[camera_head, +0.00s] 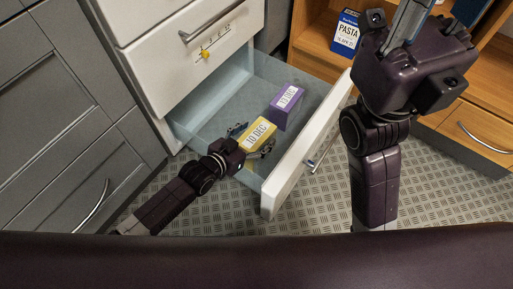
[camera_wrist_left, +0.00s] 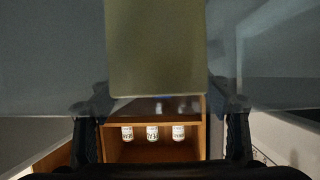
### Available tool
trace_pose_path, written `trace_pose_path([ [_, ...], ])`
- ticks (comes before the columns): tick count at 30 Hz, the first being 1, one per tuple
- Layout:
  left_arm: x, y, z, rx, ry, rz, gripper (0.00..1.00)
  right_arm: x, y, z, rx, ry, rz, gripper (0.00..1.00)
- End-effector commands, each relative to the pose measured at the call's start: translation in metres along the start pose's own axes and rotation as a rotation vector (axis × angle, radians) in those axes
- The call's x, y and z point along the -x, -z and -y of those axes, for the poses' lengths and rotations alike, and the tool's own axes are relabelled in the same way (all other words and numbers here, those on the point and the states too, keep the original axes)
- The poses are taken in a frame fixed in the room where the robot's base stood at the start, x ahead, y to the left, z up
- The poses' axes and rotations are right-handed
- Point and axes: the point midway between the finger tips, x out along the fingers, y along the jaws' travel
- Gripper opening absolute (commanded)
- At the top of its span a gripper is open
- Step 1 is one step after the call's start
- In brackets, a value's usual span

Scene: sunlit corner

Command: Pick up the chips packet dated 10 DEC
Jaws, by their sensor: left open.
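The yellow packet labelled "10 DEC" (camera_head: 258,133) sits in the open drawer. A purple packet labelled "13 DEC" (camera_head: 286,106) sits just behind it to the right. My left gripper (camera_head: 251,141) is open at the near end of the yellow packet, one finger toward each side. In the left wrist view the packet (camera_wrist_left: 155,50) shows as a plain olive block between the open fingers (camera_wrist_left: 162,118); contact cannot be told. My right gripper (camera_head: 432,22) is raised at the upper right, its fingertips cut off by the frame edge.
The drawer's white front (camera_head: 308,150) stands to the right of my left gripper. Above the drawer is a closed white drawer (camera_head: 185,60). A pasta box (camera_head: 346,33) stands in a wooden shelf. The wrist view shows several white jars (camera_wrist_left: 152,133) in a wooden shelf.

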Motion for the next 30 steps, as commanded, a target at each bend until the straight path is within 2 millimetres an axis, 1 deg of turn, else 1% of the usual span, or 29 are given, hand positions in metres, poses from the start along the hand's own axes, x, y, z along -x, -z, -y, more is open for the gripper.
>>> trace_pose_path([
  [3,-0.0040,-0.0003,0.0002,0.000,0.000,0.000,0.71,-0.0011,0.0012,0.0005,0.001,0.003,-0.008,0.27],
  [9,-0.0037,0.0003,0.0001,0.000,0.000,0.001,0.71,-0.0019,0.0011,0.0005,0.001,0.003,-0.008,0.27],
  [10,-0.0037,0.0003,0.0001,0.000,0.000,0.001,0.69,-0.0019,0.0011,0.0005,0.001,0.003,-0.007,0.27],
  [27,-0.0035,0.0000,0.0002,0.000,0.000,0.001,0.06,-0.0016,0.0010,0.0006,0.000,0.003,-0.007,0.27],
  [29,-0.0035,0.0000,0.0002,0.000,0.000,0.001,0.00,-0.0016,0.0010,0.0006,0.000,0.003,-0.007,0.27],
  [30,-0.0035,0.0000,0.0002,0.000,0.000,0.001,0.00,-0.0016,0.0010,0.0006,0.000,0.002,-0.007,0.27],
])
